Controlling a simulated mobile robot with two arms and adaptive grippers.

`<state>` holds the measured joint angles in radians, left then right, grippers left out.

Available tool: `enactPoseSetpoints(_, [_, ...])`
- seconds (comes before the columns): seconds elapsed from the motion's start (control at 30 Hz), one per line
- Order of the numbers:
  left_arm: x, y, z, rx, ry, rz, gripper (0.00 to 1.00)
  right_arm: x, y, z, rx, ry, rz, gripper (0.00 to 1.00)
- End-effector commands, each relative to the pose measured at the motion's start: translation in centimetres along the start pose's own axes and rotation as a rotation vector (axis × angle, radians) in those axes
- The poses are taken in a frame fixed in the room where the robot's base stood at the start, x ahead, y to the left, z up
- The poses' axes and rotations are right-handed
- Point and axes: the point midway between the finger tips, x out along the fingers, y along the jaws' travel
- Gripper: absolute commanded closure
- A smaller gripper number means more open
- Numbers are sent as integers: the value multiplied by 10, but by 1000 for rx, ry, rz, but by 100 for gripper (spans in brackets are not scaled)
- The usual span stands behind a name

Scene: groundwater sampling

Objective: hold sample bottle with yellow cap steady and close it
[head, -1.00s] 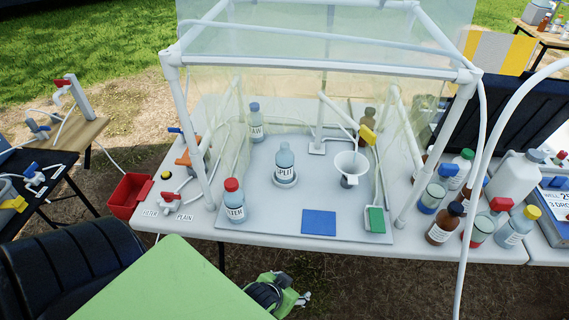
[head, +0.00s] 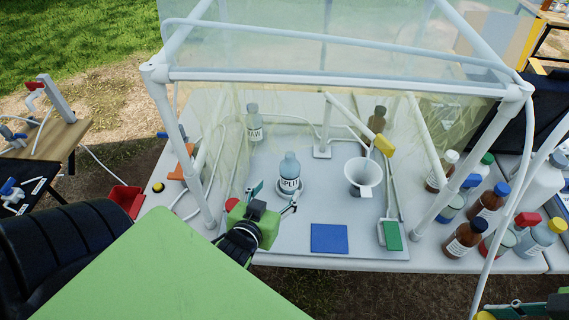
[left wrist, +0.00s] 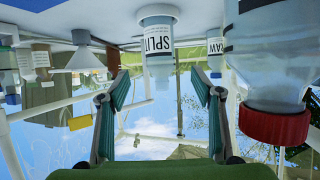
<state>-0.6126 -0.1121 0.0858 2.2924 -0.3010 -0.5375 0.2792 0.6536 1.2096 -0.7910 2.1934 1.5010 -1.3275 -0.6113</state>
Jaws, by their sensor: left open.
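My left gripper (head: 275,197) is open and empty over the front of the grey tray, far to the left of that bottle. In the left wrist view, which is upside down, the open fingers (left wrist: 160,78) point toward the SPLIT bottle (left wrist: 157,45). The SPLIT bottle (head: 289,177) stands beyond the fingertips, apart from them. A part of my right gripper (head: 530,309) shows at the bottom right corner; its fingers are mostly cut off.
The red-capped bottle (left wrist: 270,80) is close beside my left gripper, mostly hidden in the head view. A white frame (head: 330,75) with clear sheeting covers the tray. A funnel (head: 362,175) and a blue pad (head: 329,238) are there. Several bottles crowd the right side.

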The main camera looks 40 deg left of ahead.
Motion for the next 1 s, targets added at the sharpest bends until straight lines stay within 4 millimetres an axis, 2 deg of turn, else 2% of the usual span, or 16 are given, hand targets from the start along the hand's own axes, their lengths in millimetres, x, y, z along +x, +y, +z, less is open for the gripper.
enactPoseSetpoints(0.53, [2, -2, -7, -5, 26, -5, 40, -1, 0, 0, -3, 0, -2, 82])
enactPoseSetpoints(0.9, [56, -2, -9, -4, 26, -5, 40, -9, 0, -3, -3, 0, -2, 82])
enactPoseSetpoints(1.0, [64, -2, -9, -4, 25, -5, 40, -9, 0, -4, -3, 0, -2, 82])
